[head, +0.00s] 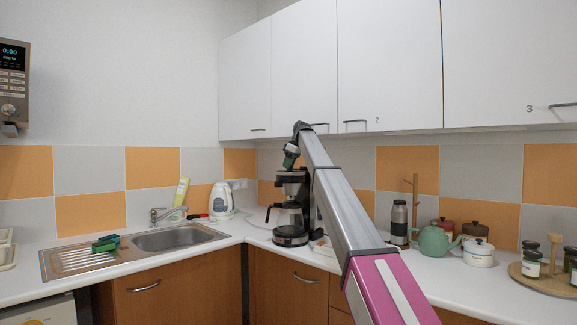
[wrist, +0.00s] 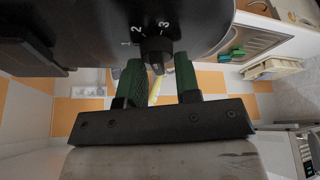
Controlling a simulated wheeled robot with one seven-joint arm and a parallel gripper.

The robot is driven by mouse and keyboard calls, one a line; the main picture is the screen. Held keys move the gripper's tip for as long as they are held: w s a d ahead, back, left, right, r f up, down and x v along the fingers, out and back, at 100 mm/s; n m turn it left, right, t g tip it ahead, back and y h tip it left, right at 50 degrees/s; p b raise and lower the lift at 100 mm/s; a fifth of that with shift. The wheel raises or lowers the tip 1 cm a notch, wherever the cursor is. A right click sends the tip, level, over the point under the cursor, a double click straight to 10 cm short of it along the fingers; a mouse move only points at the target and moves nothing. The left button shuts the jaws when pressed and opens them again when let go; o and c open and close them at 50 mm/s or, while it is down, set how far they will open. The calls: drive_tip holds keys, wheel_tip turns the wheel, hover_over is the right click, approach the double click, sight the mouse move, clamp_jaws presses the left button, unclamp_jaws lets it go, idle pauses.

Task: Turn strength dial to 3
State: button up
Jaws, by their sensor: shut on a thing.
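The strength dial (wrist: 156,48) is a small black knob on the dark body of the coffee maker, with white marks 1, 2 and 3 around it in the wrist view. I cannot tell which mark it points at. The coffee maker (head: 291,222) is black with a glass jug and stands on the counter in the corner. My gripper (wrist: 158,66) has green fingers on both sides of the dial and is shut on it. In the head view my gripper (head: 291,156) is at the coffee maker's upper part; the dial is not discernible there.
A white kettle (head: 221,201) and a sink (head: 172,238) are to the left. A steel flask (head: 399,223), a green teapot (head: 435,242) and a white pot (head: 479,254) stand to the right. White wall cabinets (head: 390,70) hang above the counter.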

drive_tip(key=m, duration=0.2)
drive_tip(key=m+t, duration=0.1)
drive_tip(key=m, duration=0.1)
drive_tip(key=shift+w+m+t+h, duration=0.1)
drive_tip(key=shift+m+t+h, duration=0.2)
idle(0.3)
drive_tip(key=o, duration=0.9)
drive_tip(key=shift+d+r, duration=0.1)
drive_tip(key=v, duration=1)
drive_tip(key=shift+r, duration=0.25)
drive_tip(key=shift+s, duration=0.25)
